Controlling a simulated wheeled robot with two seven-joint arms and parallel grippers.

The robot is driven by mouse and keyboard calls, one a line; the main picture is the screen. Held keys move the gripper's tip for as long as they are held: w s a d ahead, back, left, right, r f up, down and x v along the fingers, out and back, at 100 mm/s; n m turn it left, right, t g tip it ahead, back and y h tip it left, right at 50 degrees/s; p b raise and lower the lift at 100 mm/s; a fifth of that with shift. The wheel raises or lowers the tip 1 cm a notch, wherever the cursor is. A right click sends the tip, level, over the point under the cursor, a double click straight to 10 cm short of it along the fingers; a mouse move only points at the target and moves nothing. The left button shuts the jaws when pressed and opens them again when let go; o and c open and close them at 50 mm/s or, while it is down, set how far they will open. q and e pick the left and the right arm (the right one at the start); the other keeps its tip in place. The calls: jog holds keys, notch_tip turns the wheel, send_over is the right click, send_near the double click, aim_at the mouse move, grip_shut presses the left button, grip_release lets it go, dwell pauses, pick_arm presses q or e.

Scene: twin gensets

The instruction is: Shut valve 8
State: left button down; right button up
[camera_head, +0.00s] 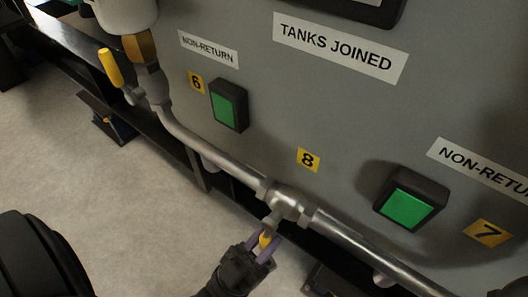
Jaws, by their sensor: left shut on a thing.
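Valve 8 (285,203) sits in the grey pipe below the yellow number 8 label (308,160). Its yellow handle (265,239) points down and toward me, away from the line of the pipe. My left gripper (263,248) comes up from the bottom of the picture and is shut on this handle, with its purple-tinted fingers on either side. The fingers hide part of the handle. My right gripper is not in view.
Another valve with a yellow handle (110,68) stands at the upper left by the number 6 label (196,82). Green indicators (228,106) and (408,208) sit on the grey panel (270,110). A dark frame rail (190,160) runs below the pipe. Pale floor (120,190) is clear at left.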

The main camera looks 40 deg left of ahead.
pick_arm(q)
jog(key=shift+d+n+t+y, duration=0.15)
jog(key=shift+n+t+y, duration=0.15)
jog(key=shift+n+y, duration=0.4)
jog(key=c, duration=0.6)
grip_release()
jog(key=shift+f, duration=0.15)
